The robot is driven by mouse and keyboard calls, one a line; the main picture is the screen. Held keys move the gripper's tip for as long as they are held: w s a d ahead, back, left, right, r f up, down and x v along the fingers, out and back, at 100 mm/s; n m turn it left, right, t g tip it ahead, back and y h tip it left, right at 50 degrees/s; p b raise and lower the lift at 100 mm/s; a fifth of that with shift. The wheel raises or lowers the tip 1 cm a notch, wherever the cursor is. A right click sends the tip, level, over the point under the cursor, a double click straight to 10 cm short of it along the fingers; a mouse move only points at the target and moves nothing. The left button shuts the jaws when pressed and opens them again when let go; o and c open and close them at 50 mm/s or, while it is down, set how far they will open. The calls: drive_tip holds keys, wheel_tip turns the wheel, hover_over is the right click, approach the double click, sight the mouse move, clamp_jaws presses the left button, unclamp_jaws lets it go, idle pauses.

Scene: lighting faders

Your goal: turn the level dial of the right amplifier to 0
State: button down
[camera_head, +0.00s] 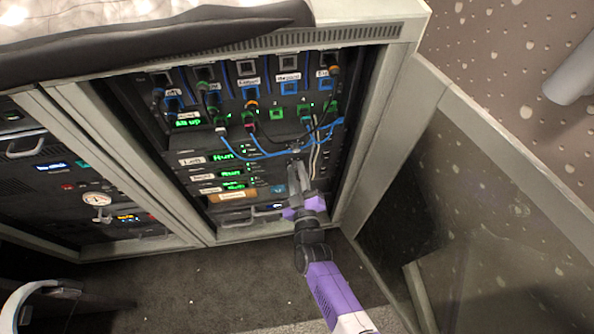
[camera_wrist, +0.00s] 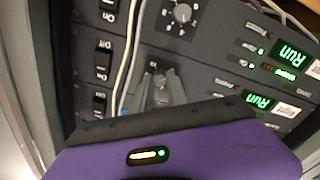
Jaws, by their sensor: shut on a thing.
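The rack (camera_head: 385,130) holds stacked amplifiers with green "Run" displays; a row label (camera_head: 202,177) below the one marked "Left" is too small to read surely. My gripper (camera_head: 294,168) reaches up from below to the dial column at the rack's right. In the wrist view my gripper (camera_wrist: 160,88) is shut on a small dial (camera_wrist: 158,77), mostly hidden between the fingers. Its pointer and scale cannot be read. Another dial (camera_wrist: 182,14), with a scale around it, is free in the neighbouring row. A dial (camera_head: 296,152) also shows just above my fingertips.
White cables (camera_wrist: 128,65) run close beside my fingers, past on/off switches (camera_wrist: 103,60). Blue cables (camera_head: 280,153) loop across above. The open glass door (camera_head: 470,200) stands to the right of my arm. Dark floor (camera_head: 220,285) lies clear below.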

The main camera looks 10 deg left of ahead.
drive_tip(key=shift+f+n, duration=0.15)
drive_tip(key=shift+n, duration=0.45)
drive_tip(key=c, duration=1.3)
unclamp_jaws()
drive_tip(key=p+v, duration=0.2)
drive_tip(key=v, duration=0.6)
drive_tip(key=shift+w, duration=0.1)
